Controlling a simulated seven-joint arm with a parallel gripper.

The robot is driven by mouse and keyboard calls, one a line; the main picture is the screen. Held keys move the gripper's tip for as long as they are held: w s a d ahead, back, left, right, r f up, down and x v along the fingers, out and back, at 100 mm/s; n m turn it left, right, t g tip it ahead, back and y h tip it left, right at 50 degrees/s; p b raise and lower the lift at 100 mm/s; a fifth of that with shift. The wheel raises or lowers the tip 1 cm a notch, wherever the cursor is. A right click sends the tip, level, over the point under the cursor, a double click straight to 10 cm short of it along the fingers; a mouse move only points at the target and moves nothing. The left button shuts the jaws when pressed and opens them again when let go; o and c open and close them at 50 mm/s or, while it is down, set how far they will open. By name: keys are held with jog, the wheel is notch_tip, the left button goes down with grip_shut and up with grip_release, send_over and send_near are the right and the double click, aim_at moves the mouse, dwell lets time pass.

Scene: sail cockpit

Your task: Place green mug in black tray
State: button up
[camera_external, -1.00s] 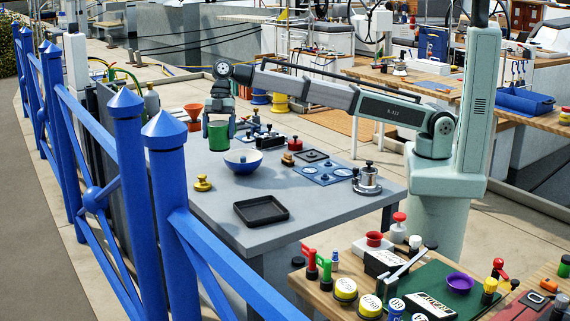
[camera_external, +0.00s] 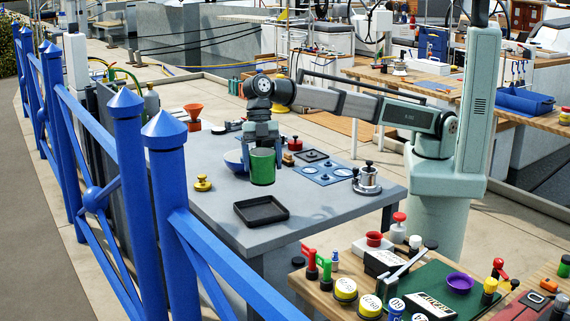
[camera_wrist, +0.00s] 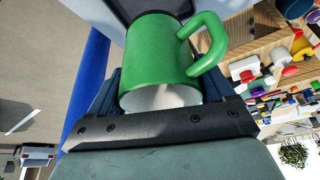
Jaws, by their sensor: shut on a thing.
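The green mug (camera_external: 262,167) is held by my gripper (camera_external: 263,150) above the grey table, a little behind and above the black tray. In the wrist view the mug (camera_wrist: 160,60) sits between the two fingers (camera_wrist: 162,95), with its handle to the right. My gripper is shut on the mug. The black tray (camera_external: 261,211) lies flat and empty on the front part of the table. In the wrist view a dark part of the tray (camera_wrist: 165,8) shows at the top, mostly hidden behind the mug.
A blue and white bowl (camera_external: 234,160) stands behind the mug, partly hidden by it. A yellow knobbed piece (camera_external: 203,183) is left of the tray. The table around the tray is clear.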

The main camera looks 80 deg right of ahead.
jog(key=shift+d+f+m+t, duration=0.1)
jog(key=shift+d+m+t, duration=0.25)
jog(key=shift+m, duration=0.55)
jog(key=shift+w+a+m+t, duration=0.1)
jog(key=shift+w+m+t, duration=0.35)
jog(key=shift+m, duration=0.65)
send_over(261, 213)
jog(key=shift+a+f, duration=0.15)
jog(key=shift+f, duration=4.8)
jog(key=shift+f, duration=0.15)
jog(key=o, duration=1)
jog(key=v, duration=1.2)
jog(key=shift+w, duration=0.1)
